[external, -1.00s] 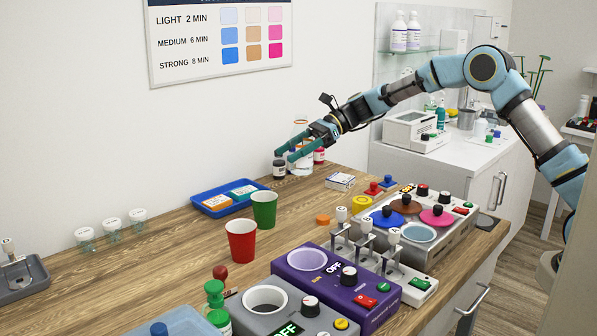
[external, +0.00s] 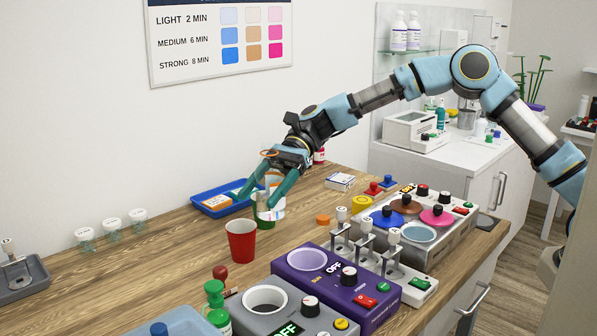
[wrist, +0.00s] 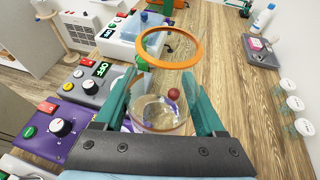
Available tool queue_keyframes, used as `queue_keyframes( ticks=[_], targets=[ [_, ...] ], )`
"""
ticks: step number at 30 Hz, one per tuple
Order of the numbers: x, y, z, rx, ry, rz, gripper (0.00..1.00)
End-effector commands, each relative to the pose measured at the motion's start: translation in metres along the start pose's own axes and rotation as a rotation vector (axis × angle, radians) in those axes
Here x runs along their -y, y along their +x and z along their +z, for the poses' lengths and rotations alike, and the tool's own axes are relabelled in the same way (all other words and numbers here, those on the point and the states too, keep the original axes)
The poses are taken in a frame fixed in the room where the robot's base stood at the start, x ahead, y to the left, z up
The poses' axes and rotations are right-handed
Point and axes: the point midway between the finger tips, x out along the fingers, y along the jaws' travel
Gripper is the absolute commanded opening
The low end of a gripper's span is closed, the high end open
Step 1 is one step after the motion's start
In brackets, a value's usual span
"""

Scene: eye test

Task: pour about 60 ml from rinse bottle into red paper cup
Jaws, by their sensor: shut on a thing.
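A red paper cup (external: 241,240) stands upright and uncovered on the wooden counter. The rinse bottle (external: 279,208), a clear vessel with an orange ring at its top, is between the fingers of my gripper (external: 258,196), which is shut on it. It looks about upright, behind and to the right of the red cup. I cannot tell its height above the counter. In the wrist view the clear bottle (wrist: 160,114) sits between the green fingers, with the orange ring above. I cannot make out the red cup there.
A blue tray (external: 213,211) lies behind. A purple warmer (external: 318,285) and a grey one (external: 260,318) stand in front. Three small jars (external: 112,229) stand left; the counter between is clear.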

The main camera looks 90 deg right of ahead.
Motion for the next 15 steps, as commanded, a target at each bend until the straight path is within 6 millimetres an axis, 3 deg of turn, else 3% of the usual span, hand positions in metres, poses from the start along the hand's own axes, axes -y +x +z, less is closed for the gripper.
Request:
queue_keyframes(
  ticks=[3,15],
  targets=[
    [-0.006,0.009,0.006,0.002,-0.012,0.021,0.08],
    [-0.006,0.024,-0.035,0.002,-0.009,0.019,0.08]
  ],
)
